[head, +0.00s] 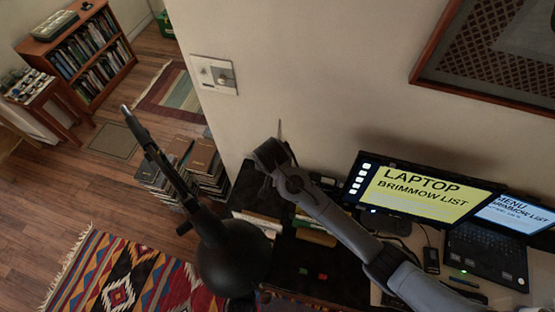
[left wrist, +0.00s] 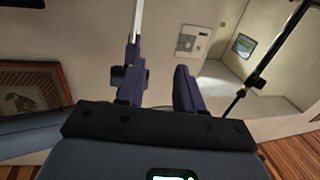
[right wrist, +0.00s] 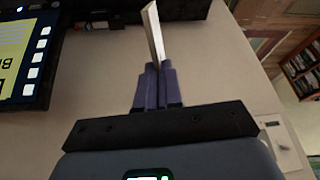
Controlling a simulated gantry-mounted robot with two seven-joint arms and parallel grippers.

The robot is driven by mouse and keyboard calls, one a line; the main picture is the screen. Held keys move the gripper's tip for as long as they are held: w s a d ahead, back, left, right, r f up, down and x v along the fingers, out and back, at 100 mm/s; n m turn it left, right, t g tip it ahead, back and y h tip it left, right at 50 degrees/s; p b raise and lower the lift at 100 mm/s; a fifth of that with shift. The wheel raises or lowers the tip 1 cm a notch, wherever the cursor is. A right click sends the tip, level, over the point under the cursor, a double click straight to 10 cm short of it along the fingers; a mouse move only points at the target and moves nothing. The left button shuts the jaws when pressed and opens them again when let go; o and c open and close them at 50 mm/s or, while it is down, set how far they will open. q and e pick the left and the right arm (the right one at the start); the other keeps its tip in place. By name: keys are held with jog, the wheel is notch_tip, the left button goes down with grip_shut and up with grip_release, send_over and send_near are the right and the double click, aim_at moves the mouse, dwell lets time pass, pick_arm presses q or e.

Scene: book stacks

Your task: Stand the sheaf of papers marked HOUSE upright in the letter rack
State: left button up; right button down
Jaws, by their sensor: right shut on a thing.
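My right gripper (head: 279,146) is shut on a thin pale sheaf of papers (right wrist: 154,35), seen nearly edge-on above the closed fingers in the right wrist view. No HOUSE marking is readable on it. In the head view the sheaf (head: 280,129) is a thin upright sliver against the wall, above the dark desk. My left gripper (left wrist: 158,75) has its fingers apart with no thing clearly held between them. A pale strip (left wrist: 138,20) shows beyond its left finger. I cannot make out the letter rack for certain; my right arm covers part of the desk.
Pale and yellow-edged papers or books (head: 257,222) lie on the dark desk. A monitor (head: 420,192) and laptop (head: 490,246) stand at right. A black jointed rod (head: 152,152), lamp-like, rises at left. Book stacks (head: 203,160) stand on the floor. The wall is close behind the sheaf.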

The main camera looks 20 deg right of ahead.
pick_arm(q)
notch_tip(320, 180, down, 11)
jog(key=r+x, duration=0.1)
jog(key=x, duration=1.8)
jog(key=shift+h, duration=0.3)
pick_arm(e)
jog(key=a+f, duration=0.7)
jog(key=f, duration=0.1)
jog(key=shift+a, duration=0.3)
pick_arm(q)
jog(key=shift+a, duration=0.1)
pick_arm(e)
jog(key=shift+s+f, duration=0.1)
jog(key=shift+f, duration=0.05)
